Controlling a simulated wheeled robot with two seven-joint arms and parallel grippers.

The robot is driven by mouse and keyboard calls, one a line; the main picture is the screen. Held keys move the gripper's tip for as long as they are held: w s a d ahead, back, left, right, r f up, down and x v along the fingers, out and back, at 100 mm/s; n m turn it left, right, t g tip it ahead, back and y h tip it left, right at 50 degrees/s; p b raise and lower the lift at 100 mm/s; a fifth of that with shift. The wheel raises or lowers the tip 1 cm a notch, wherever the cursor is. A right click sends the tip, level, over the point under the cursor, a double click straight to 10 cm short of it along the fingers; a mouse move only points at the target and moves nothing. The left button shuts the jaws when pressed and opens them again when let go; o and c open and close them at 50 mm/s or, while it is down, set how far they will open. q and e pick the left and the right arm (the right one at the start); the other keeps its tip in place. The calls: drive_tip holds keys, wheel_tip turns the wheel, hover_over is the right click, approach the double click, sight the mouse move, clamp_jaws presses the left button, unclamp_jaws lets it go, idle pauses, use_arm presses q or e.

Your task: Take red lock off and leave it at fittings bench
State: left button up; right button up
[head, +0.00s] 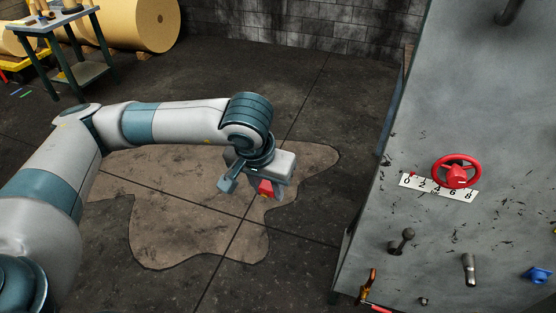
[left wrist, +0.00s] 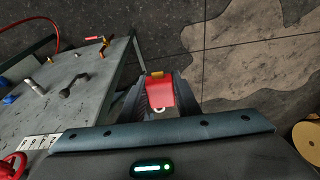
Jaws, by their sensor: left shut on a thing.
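My left gripper (head: 270,190) is shut on the red lock (head: 265,186) and holds it in the air over the floor, left of the grey machine panel. In the left wrist view the red lock (left wrist: 160,93) sits between the two dark fingers, with a yellowish part at its far end and a pale ring at its near end. A green-legged bench (head: 83,73), which looks like the fittings bench, stands at the far upper left with small items on top. It is well away from the gripper. My right gripper is not in view.
The grey machine panel (head: 450,110) fills the right side, with a red handwheel (head: 457,171), a white scale (head: 420,184), a dark knobbed handle (head: 402,242) and a blue knob (head: 538,275). The stained floor (head: 180,215) between is clear.

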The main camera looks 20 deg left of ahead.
use_arm(q)
drive_tip(key=s+f, duration=0.4)
drive_tip(key=f, duration=0.3)
drive_tip(key=s+f, duration=0.3)
drive_tip(key=f, duration=0.5)
drive_tip(key=shift+s+a, duration=0.15)
drive_tip(key=shift+s, duration=0.25)
drive_tip(key=shift+f, duration=0.1)
